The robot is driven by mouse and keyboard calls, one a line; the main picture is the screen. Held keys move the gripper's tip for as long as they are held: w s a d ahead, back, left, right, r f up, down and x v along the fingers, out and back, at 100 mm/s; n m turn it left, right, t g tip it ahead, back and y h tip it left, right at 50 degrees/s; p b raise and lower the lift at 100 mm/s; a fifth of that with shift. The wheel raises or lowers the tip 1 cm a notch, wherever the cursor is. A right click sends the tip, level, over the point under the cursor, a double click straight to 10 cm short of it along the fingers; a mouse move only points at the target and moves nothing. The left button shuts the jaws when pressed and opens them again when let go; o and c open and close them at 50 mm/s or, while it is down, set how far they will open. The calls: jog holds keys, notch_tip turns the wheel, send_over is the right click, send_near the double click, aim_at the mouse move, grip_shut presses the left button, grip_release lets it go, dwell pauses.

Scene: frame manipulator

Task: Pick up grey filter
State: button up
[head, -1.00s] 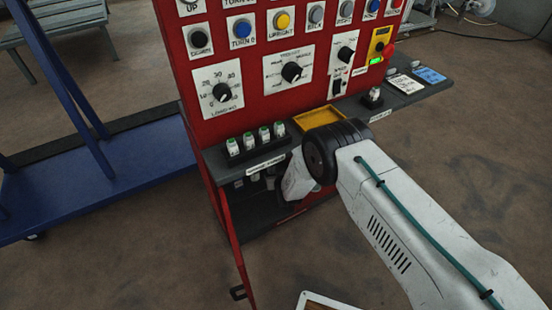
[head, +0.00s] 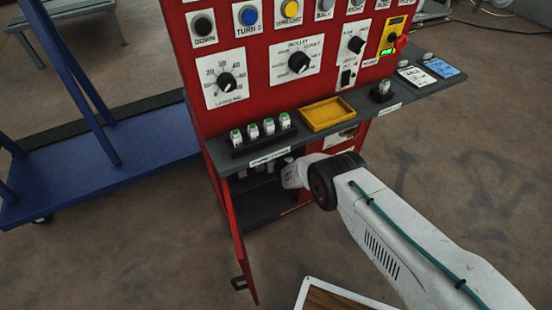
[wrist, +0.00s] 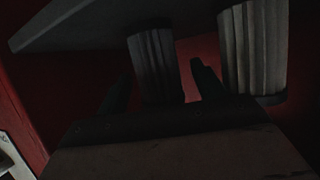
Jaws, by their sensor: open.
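In the wrist view a grey pleated filter (wrist: 155,65) stands between and just beyond the two dark fingers of my gripper (wrist: 161,72). The fingers are apart, one on each side of it; I cannot tell whether they touch it. A second, lighter pleated filter (wrist: 253,48) stands to the right, outside the right finger. In the head view my wrist reaches into the dark lower compartment (head: 270,205) of the red cabinet, under the shelf. The fingers are hidden there, and the filters are too dark to make out clearly.
The grey shelf (head: 225,158) overhangs the compartment, with several small white bottles (head: 268,126) and a yellow tray (head: 327,113) on it. An open red door (head: 240,250) hangs at the left. The red panel (head: 255,105) rises above. A blue cart (head: 90,190) stands left.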

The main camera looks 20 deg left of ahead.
jog(key=c, duration=1.1)
jog(key=shift+r, duration=0.1)
